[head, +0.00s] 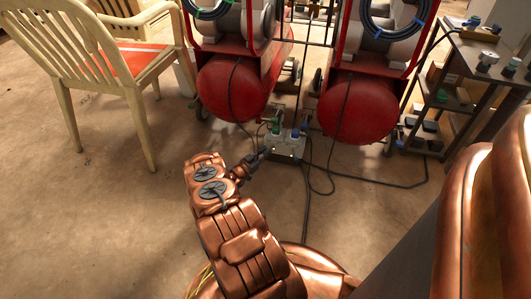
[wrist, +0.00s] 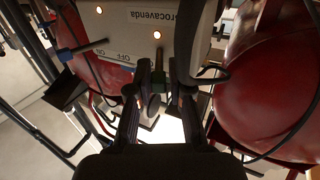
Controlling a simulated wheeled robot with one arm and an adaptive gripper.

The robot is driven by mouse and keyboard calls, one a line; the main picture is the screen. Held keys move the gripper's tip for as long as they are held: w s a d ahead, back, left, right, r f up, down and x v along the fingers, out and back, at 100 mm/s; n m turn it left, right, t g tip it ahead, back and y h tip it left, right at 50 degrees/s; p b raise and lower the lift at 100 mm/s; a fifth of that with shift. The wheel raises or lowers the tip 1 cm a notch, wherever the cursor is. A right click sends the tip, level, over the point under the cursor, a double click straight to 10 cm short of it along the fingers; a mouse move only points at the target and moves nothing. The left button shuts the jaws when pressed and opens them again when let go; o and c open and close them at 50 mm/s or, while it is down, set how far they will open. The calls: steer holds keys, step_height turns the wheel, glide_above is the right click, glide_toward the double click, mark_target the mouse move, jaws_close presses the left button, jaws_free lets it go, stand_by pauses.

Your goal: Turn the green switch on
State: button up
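The switch box (wrist: 125,30) is white with dark lettering, "OFF" and "ON" marks and small glowing lights. It stands on the floor in the head view (head: 285,148), with green (head: 276,127) and blue (head: 295,133) parts on top. In the wrist view the green switch (wrist: 158,76) is a lever pointing down the picture from the box, partly hidden by my fingers. A blue-tipped lever (wrist: 66,53) lies left of it. My gripper (wrist: 160,80) has its fingers apart on either side of the green lever; contact cannot be told. It also shows beside the box in the head view (head: 258,155).
Red tanks (head: 232,88) and (head: 357,108) stand behind the box. Black cables (head: 318,180) lie on the floor to the right. A chair (head: 105,70) is at the left and a shelf (head: 440,100) at the right. The floor at front left is clear.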

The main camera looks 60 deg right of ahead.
steer(key=shift+o, duration=1.4)
steer(key=v, duration=1.2)
steer(key=shift+a, duration=0.1)
